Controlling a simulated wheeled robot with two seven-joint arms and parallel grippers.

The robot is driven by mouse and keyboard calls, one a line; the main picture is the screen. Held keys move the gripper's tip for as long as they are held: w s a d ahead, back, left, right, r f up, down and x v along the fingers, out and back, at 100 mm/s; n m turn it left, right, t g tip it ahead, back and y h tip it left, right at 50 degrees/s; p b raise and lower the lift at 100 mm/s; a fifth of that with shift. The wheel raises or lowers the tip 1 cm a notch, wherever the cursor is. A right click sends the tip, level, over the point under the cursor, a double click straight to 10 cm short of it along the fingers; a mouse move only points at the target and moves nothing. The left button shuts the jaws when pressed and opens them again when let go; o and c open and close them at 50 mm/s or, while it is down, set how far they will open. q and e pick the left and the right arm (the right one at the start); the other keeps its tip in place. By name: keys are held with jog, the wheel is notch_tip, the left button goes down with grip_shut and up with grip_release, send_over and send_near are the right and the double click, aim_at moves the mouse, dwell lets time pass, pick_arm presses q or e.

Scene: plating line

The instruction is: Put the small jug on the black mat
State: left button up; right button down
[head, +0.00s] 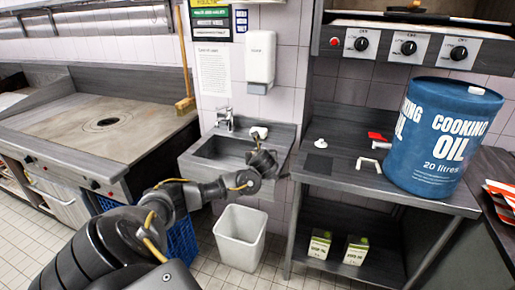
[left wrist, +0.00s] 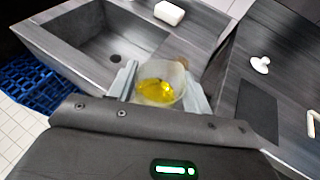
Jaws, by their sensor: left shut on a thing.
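My left gripper (left wrist: 160,92) is shut on the small jug (left wrist: 158,74), a translucent vessel with yellow liquid inside, seen from above in the left wrist view. In the head view my left gripper (head: 262,162) is over the right side of the sink, and I cannot make out the jug there. The black mat (left wrist: 258,108) lies flat on the dark table to the right of the jug, apart from it. In the head view the mat (head: 318,164) is near the table's left edge and looks bare. My right gripper is not in view.
The sink (left wrist: 85,50) is beside the table, with a gap between. A white knob-like item (left wrist: 260,64) lies behind the mat. A large blue oil drum (head: 440,135), a red item (head: 377,136) and a white handle-shaped item (head: 368,164) are further right. A white bin (head: 240,238) stands below.

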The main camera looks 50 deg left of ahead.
pick_arm(q)
jog(key=d+r+m+t+h, duration=0.2)
jog(key=d+r+m+h, duration=0.1)
jog(key=d, duration=0.9)
jog(key=d+r+m+t+h, duration=0.2)
jog(key=d+r, duration=0.1)
jog(key=d, duration=0.9)
jog(key=s+d+r+m+h, duration=0.2)
jog(key=s+d+r, duration=0.1)
jog(key=d, duration=0.4)
jog(key=s+d+r+m+t+h, duration=0.1)
jog(key=s+d+r+m+h, duration=0.2)
jog(key=d+r, duration=0.3)
jog(key=shift+d+h, duration=0.3)
jog(key=shift+d, duration=0.9)
